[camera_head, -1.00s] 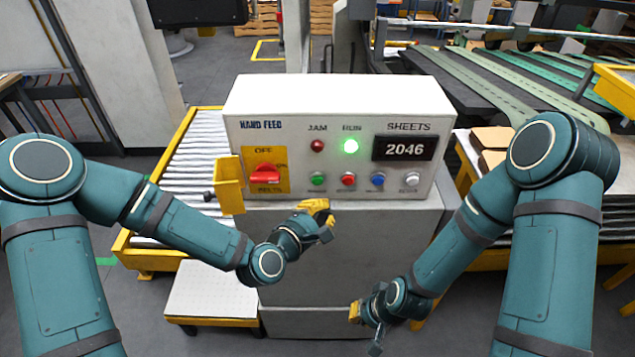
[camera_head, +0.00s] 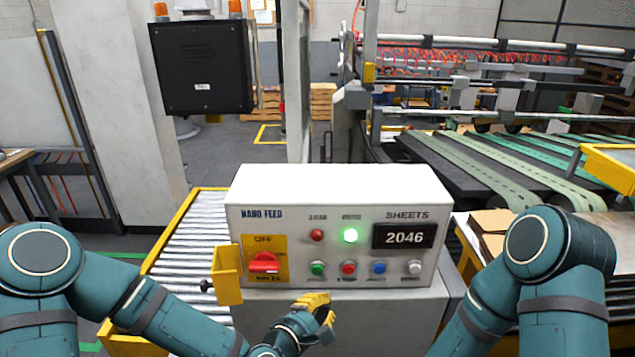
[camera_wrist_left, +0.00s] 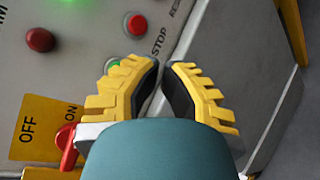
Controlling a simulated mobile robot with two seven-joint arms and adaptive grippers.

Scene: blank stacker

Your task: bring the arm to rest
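My left gripper (camera_head: 316,304) is in front of the lower part of the hand-feed control box (camera_head: 300,195), below its button row. In the left wrist view its yellow fingers (camera_wrist_left: 163,66) have their tips close together, with only a narrow gap and nothing between them. The red knob (camera_head: 264,262) on the yellow OFF/ON plate lies to the left of the gripper, apart from it. It also shows in the left wrist view (camera_wrist_left: 67,147). My right gripper is below the head picture's edge; only the upper part of that arm shows.
The green RUN lamp (camera_head: 350,235) is lit, the red JAM lamp (camera_head: 317,235) is dark, and the counter (camera_head: 404,236) reads 2046. A yellow bracket (camera_head: 227,275) juts out at the box's left side. A roller conveyor (camera_head: 190,250) runs behind it; a belt machine (camera_head: 500,170) stands right.

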